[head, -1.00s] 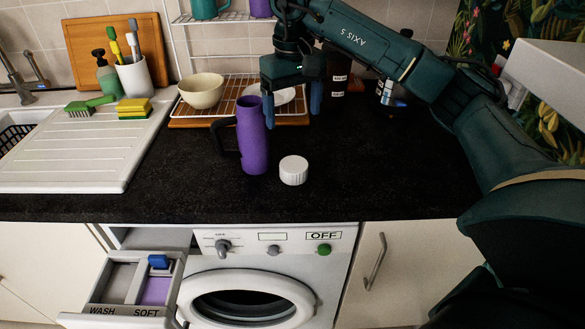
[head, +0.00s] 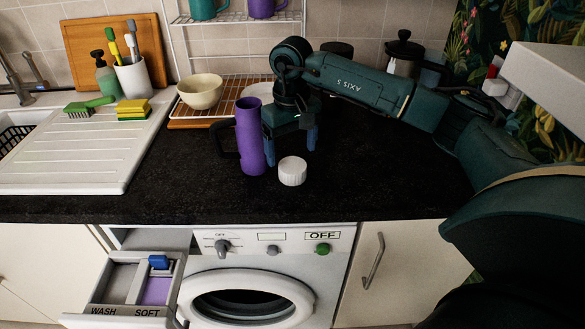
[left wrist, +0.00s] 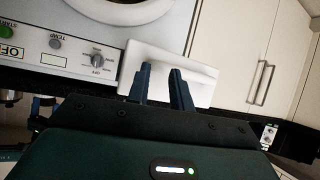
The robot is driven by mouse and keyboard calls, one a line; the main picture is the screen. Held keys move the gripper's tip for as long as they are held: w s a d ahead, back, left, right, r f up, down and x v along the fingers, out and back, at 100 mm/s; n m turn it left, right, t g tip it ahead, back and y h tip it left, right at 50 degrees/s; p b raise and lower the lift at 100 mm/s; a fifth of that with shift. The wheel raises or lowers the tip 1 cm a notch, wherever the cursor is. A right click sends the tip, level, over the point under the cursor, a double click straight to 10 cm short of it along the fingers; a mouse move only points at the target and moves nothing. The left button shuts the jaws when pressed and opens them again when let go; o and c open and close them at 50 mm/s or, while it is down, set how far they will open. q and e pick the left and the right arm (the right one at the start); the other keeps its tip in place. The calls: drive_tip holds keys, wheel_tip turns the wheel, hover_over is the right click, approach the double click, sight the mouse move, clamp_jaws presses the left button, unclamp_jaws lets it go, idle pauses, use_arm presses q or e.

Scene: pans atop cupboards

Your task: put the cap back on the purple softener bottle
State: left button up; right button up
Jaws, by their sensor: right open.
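The purple softener bottle (head: 249,138) stands upright on the black worktop with its top uncovered and a dark handle on its left. The white ribbed cap (head: 292,172) lies on the worktop just right of the bottle. My right gripper (head: 291,150) points down just behind and above the cap, its blue fingers apart and nothing between them. My left gripper (left wrist: 160,75) shows only in the left wrist view, fingers apart and empty, in front of the washing machine.
The washing machine (head: 270,238) has its detergent drawer (head: 98,310) pulled out below the worktop. A cream bowl (head: 200,90) and a wire dish rack (head: 190,116) stand behind the bottle. The worktop right of the cap is clear.

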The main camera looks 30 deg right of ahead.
sight(292, 164)
wheel_tip(292, 164, down, 4)
drive_tip(key=shift+s+f+p, duration=0.1)
drive_tip(key=shift+p, duration=0.25)
drive_tip(key=c, duration=1.1)
drive_tip(key=shift+o, duration=0.2)
wheel_tip(292, 164, up, 10)
drive_tip(key=b, duration=0.1)
drive_tip(key=shift+a, duration=0.1)
